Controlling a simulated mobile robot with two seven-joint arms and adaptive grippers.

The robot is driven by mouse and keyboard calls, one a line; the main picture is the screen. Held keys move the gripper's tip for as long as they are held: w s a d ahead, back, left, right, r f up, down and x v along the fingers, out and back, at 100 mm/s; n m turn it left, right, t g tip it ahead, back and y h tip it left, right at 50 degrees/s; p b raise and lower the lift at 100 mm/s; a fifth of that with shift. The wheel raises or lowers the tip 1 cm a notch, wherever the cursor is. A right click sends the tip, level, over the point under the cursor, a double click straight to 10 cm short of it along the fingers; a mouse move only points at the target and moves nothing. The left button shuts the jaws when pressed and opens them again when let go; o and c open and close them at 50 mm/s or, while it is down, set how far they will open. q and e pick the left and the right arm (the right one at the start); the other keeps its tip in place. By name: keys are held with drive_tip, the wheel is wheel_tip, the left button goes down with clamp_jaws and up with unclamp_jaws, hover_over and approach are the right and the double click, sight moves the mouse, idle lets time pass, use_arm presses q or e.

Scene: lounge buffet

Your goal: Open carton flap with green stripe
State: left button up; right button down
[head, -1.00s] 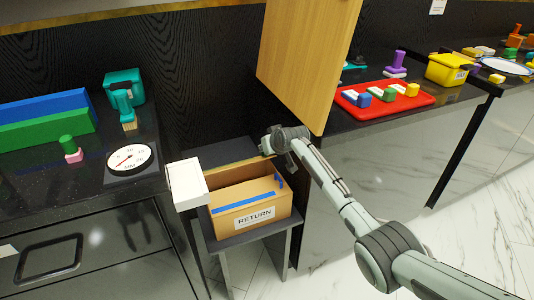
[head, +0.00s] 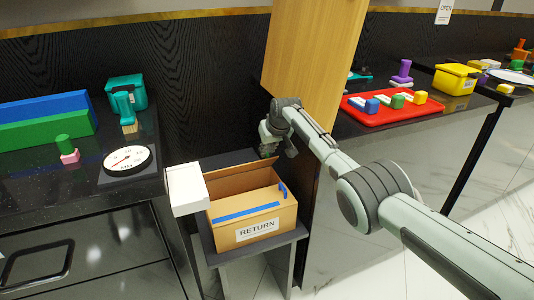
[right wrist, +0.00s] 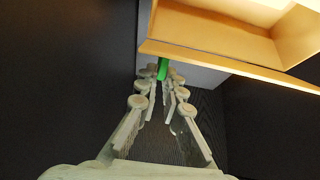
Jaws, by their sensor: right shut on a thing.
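The open brown carton (head: 268,232), labelled RETURN, stands on a small dark stand. A blue stripe (head: 247,212) runs along its front, and a brown flap (head: 240,178) stands at its back. No green stripe shows on the carton in the head view. My right gripper (head: 279,153) is at the carton's back right corner. In the right wrist view, its fingers are shut on a small green piece (right wrist: 162,69), just below the cardboard edge (right wrist: 215,62). The fingers hide most of the green piece. My left gripper is not in view.
A white block-like piece (head: 187,188) adjoins the carton's left side. A tall wooden panel (head: 315,60) stands close behind my right arm. Left are a counter with a dial (head: 128,160) and blocks; right, a red tray (head: 390,113) on another counter.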

drive_tip(key=c, duration=1.7)
unclamp_jaws()
drive_tip(key=shift+r, duration=0.1)
drive_tip(key=shift+s+d+r, duration=0.1)
drive_tip(key=shift+s+r, duration=0.2)
drive_tip(key=shift+r, duration=0.2)
drive_tip(key=v, duration=1)
drive_tip(key=shift+s+r, duration=0.2)
drive_tip(key=shift+s, duration=0.05)
